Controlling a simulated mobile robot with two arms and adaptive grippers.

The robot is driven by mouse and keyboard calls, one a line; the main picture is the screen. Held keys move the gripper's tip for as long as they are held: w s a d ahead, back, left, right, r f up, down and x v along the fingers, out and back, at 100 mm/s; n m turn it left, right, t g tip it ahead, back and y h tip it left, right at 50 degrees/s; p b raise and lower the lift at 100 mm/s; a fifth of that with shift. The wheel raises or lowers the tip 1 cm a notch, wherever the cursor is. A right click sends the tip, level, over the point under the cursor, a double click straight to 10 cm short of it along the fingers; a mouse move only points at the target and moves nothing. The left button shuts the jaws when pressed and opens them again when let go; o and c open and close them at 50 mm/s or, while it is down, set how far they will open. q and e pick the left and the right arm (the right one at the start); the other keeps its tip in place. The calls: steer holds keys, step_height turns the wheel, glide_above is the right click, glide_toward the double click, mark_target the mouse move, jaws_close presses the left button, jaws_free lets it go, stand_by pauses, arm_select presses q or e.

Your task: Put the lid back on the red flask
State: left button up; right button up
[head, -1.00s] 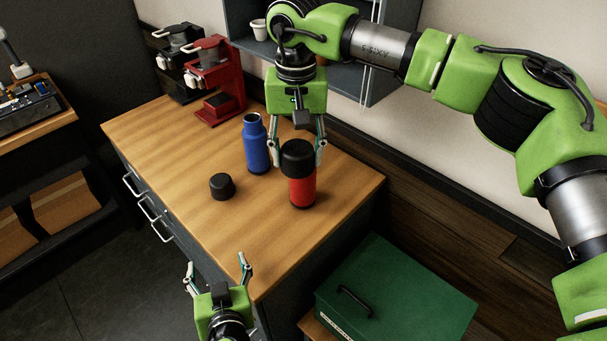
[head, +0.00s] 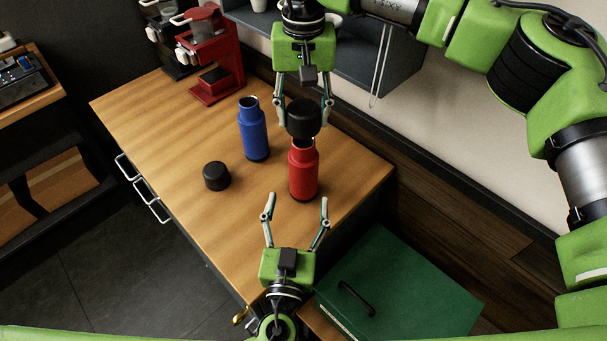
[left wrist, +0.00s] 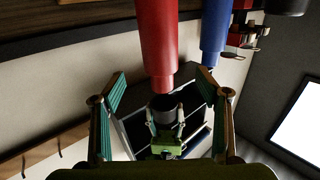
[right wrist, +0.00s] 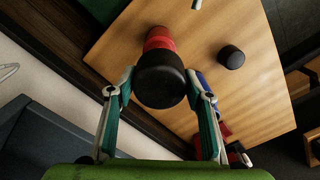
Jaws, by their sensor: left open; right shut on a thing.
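The red flask (head: 303,172) stands upright on the table, its neck uncovered. My right gripper (head: 304,122) is shut on a black lid (head: 303,112), held just above the flask's neck and seemingly apart from it. The lid also shows large in the right wrist view (right wrist: 160,82), with the flask (right wrist: 158,40) partly behind it. My left gripper (head: 296,207) is open and empty, at the near side of the red flask, its fingers pointing toward it. In the left wrist view the red flask (left wrist: 158,45) is beyond the open fingers.
An open blue flask (head: 253,132) stands left of the red one. A second black lid (head: 216,176) lies on the wooden table (head: 150,115). A green case (head: 400,285) is at the lower right.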

mark_target(303, 164)
arm_select(q)
steer(key=w, duration=0.3)
steer(key=w+d, duration=0.1)
steer(key=w, duration=0.7)
steer(key=shift+w+d, duration=0.15)
steer(key=shift+w, duration=0.1)
arm_select(e)
steer(key=shift+w, duration=0.15)
arm_select(q)
steer(key=shift+w, duration=0.25)
steer(key=c, duration=1.7)
arm_select(e)
steer(key=shift+f, duration=2.5)
